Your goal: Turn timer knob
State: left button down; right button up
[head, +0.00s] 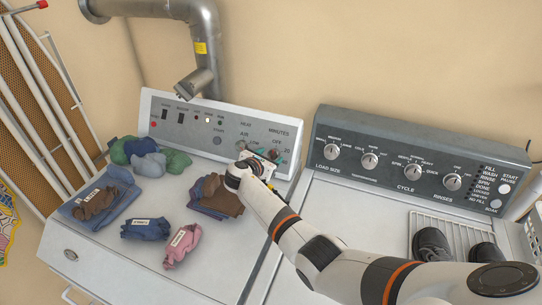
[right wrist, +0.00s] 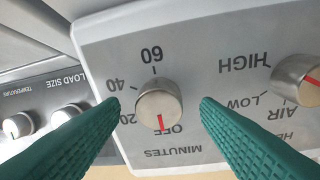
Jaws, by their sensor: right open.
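The timer knob (right wrist: 160,104) is a round metal knob on the dryer's white control panel (head: 168,105). It is marked MINUTES, with OFF, 20, 40 and 60 around it. Its red pointer line points at OFF. In the right wrist view my right gripper's green fingers (right wrist: 160,101) are open, one on each side of the knob, with gaps between them and it. In the head view my right gripper (head: 271,162) is at the right end of the panel and largely covers the knob. My left gripper is not in view.
A heat knob (right wrist: 297,80) sits beside the timer knob. Folded clothes (head: 105,195) and a pink bundle (head: 182,245) lie on the dryer top. A washer panel (head: 420,160) stands to the right, with dark shoes (head: 432,243) on a rack.

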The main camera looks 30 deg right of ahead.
jog(key=shift+w+d+f, duration=0.25)
jog(key=shift+w+d, duration=0.1)
jog(key=shift+d, duration=0.15)
jog(key=shift+c, duration=0.3)
jog(key=c, duration=0.9)
jog(key=shift+c, duration=0.2)
